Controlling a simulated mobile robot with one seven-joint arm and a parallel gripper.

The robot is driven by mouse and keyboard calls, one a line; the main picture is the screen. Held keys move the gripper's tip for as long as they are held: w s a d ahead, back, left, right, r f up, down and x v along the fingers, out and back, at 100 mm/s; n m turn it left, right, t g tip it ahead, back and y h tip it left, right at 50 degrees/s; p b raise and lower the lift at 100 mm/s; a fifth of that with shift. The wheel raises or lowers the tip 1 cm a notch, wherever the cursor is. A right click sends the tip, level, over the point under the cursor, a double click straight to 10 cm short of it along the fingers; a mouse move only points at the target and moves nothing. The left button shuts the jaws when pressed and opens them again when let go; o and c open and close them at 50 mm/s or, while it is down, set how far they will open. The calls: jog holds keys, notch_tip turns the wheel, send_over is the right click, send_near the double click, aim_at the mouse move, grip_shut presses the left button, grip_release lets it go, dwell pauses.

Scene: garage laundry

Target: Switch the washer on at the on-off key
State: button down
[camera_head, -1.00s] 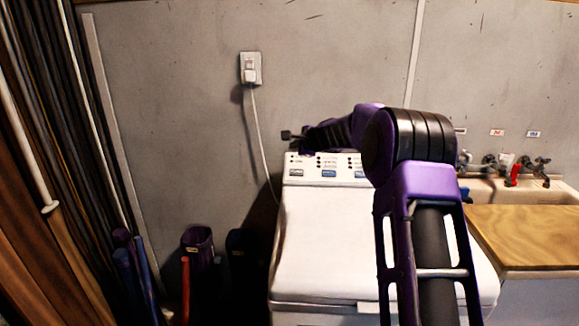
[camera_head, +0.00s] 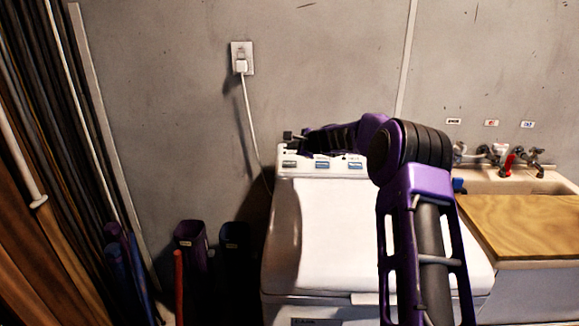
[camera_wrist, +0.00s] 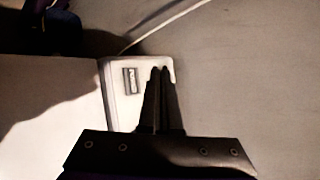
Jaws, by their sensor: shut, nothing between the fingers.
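The white washer (camera_head: 335,225) stands in the middle of the head view, lid closed. Its control panel (camera_head: 283,155) runs along the back edge, with a dark grey-green key (camera_head: 289,164) at the left and two blue keys to its right. In the wrist view the panel's end (camera_wrist: 113,68) shows one grey key (camera_wrist: 131,80); its label is too small to read. My gripper (camera_wrist: 160,70) is shut and empty, its fingertips over the panel just right of that key. Whether they touch the panel I cannot tell. In the head view my arm hides the panel's upper part and right end.
A wall outlet with a plug (camera_head: 242,58) feeds a white cord (camera_head: 250,125) that hangs down behind the washer's left side. A sink with taps (camera_head: 508,165) and a wooden board (camera_head: 520,225) stand to the right. Dark bins (camera_head: 192,265) stand at the left.

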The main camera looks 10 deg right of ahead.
aim_at(289, 162)
jog(key=shift+w+d+f+b, duration=0.1)
jog(key=shift+w+f+b, duration=0.2)
jog(key=shift+f, duration=0.55)
jog(key=shift+w+d+f+b, duration=0.15)
jog(key=shift+w+f, duration=0.25)
jog(key=shift+f, duration=0.4)
jog(key=shift+w+a+f+b, duration=0.1)
jog(key=shift+w+f+b, duration=0.2)
jog(key=shift+f, duration=0.55)
jog(key=shift+w+f, duration=0.2)
jog(key=shift+f, duration=0.2)
jog(key=shift+d+f, duration=0.1)
jog(key=shift+f, duration=0.1)
dwell(0.5)
jog(key=shift+w+f+b, duration=0.15)
jog(key=shift+f+b, duration=0.15)
jog(key=shift+f, duration=0.2)
dwell(0.6)
jog(key=shift+r, duration=0.15)
jog(key=shift+s+r, duration=0.3)
jog(key=shift+r, duration=0.55)
jog(key=shift+s+a+r+p, duration=0.1)
jog(key=shift+s+r+p, duration=0.15)
jog(key=shift+r, duration=0.5)
jog(key=shift+s+a+r+p, duration=0.15)
jog(key=shift+s+r, duration=0.25)
jog(key=shift+r, duration=0.4)
jog(key=shift+s+d+r+p, duration=0.1)
jog(key=shift+s+r+p, duration=0.2)
jog(key=shift+r, duration=0.45)
